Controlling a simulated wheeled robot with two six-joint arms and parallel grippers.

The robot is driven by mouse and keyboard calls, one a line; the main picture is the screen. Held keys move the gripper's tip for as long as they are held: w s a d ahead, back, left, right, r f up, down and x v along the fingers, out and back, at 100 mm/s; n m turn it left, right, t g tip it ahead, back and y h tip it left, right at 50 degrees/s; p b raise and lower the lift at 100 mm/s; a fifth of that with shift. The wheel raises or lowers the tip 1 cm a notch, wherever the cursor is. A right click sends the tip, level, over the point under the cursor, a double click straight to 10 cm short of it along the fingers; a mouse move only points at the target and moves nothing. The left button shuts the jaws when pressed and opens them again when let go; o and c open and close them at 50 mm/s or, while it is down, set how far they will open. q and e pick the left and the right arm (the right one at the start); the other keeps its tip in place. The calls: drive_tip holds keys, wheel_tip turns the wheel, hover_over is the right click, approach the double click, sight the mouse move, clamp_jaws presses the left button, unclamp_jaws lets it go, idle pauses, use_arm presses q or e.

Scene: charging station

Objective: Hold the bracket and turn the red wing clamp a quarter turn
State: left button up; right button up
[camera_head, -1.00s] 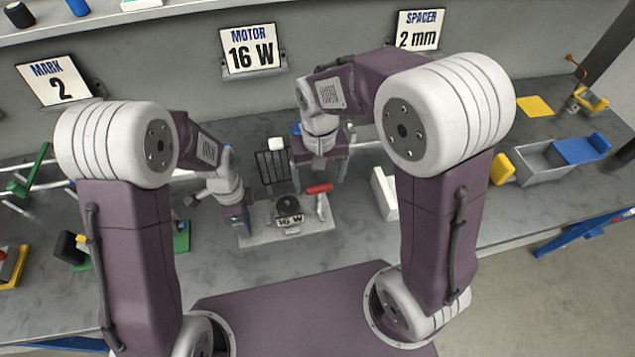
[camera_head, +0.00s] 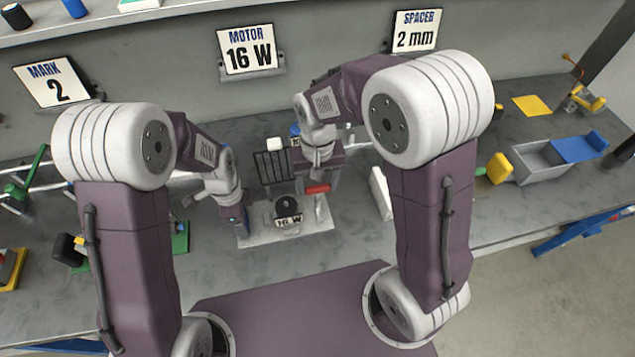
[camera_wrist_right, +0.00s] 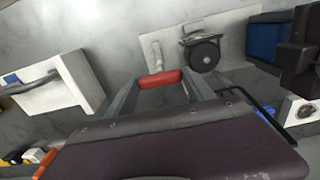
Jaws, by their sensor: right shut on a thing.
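The red wing clamp (camera_head: 318,189) is at the right side of the pale bracket plate (camera_head: 318,222). My right gripper (camera_head: 318,181) is shut on it; in the right wrist view the clamp (camera_wrist_right: 160,78) sits between the two fingertips (camera_wrist_right: 163,82). The bracket's plate (camera_wrist_right: 222,25) shows behind it, with a round black motor (camera_wrist_right: 203,54) on it. The motor (camera_head: 287,206) stands left of the clamp, above a "16 W" label. My left gripper (camera_head: 236,220) is at the plate's left edge; its jaws are too small and hidden to read.
A black wire rack (camera_head: 272,167) stands behind the bracket. A white block (camera_head: 381,193) stands to its right. A grey and blue bin (camera_head: 545,160) is farther right. Signs reading "16 W" (camera_head: 250,50), "2 mm" (camera_head: 416,32) and "2" (camera_head: 52,82) line the back wall.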

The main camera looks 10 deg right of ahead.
drive_tip(key=m, duration=0.8)
drive_tip(key=shift+m, duration=0.4)
drive_tip(key=m, duration=0.4)
drive_tip(key=shift+m, duration=2)
drive_tip(key=o, duration=1.4)
